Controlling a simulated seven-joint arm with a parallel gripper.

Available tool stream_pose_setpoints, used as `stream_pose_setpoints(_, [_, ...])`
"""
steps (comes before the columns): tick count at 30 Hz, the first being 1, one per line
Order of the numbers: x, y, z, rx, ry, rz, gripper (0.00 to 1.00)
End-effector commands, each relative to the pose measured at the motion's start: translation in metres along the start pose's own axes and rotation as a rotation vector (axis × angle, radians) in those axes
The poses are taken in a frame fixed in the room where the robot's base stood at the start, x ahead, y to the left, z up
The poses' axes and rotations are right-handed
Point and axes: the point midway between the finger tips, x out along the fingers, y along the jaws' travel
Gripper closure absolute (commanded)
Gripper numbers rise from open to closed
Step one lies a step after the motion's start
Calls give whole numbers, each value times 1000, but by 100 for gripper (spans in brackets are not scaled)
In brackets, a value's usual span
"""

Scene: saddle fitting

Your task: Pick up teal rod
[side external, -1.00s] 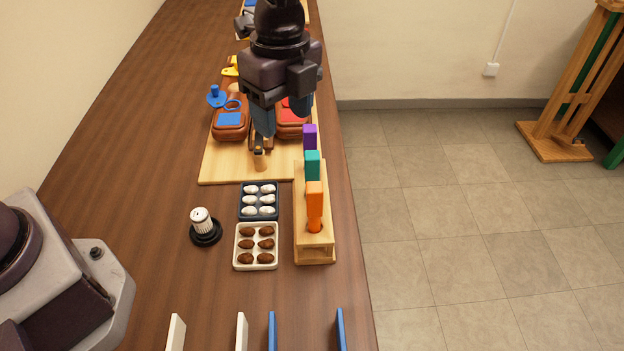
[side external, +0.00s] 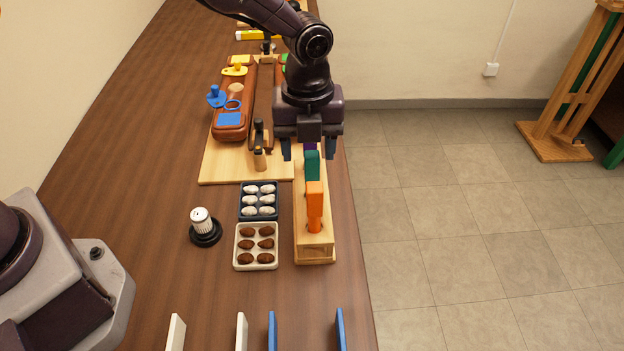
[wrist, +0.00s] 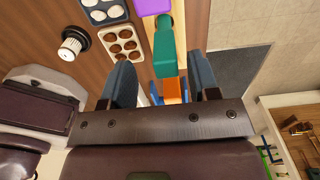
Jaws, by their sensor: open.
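The teal rod (side external: 312,166) stands upright in a wooden rack (side external: 316,252), between an orange rod (side external: 315,200) in front and a purple rod behind. My gripper (side external: 308,150) is open and empty, pointing down over the back part of the rack, close behind the teal rod's top. It hides most of the purple rod. In the wrist view the teal rod (wrist: 164,50) shows just ahead of and between the two open fingers (wrist: 162,72). The orange rod (wrist: 173,90) lies between the fingers nearer the palm, and the purple rod (wrist: 152,6) is at the top edge.
Left of the rack are a dark tray (side external: 245,213) of white pieces and a white tray (side external: 238,264) of brown pieces. A white knob-like part (side external: 202,222) stands farther left. A light board (side external: 215,173) with leather pieces lies behind. The table's right edge runs beside the rack.

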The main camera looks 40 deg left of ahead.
Motion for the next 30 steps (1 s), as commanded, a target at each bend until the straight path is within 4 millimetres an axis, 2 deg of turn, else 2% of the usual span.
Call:
stream_pose_setpoints(10, [46, -5, -4, -1, 1, 2, 45])
stream_pose_setpoints(19, [51, -6, -4, -1, 0, -1, 45])
stream_pose_setpoints(20, [51, -6, -4, -1, 0, -1, 47])
stream_pose_setpoints(27, [51, -6, -4, -1, 0, -1, 100])
stream_pose_setpoints(30, [51, -6, -4, -1, 0, -1, 100])
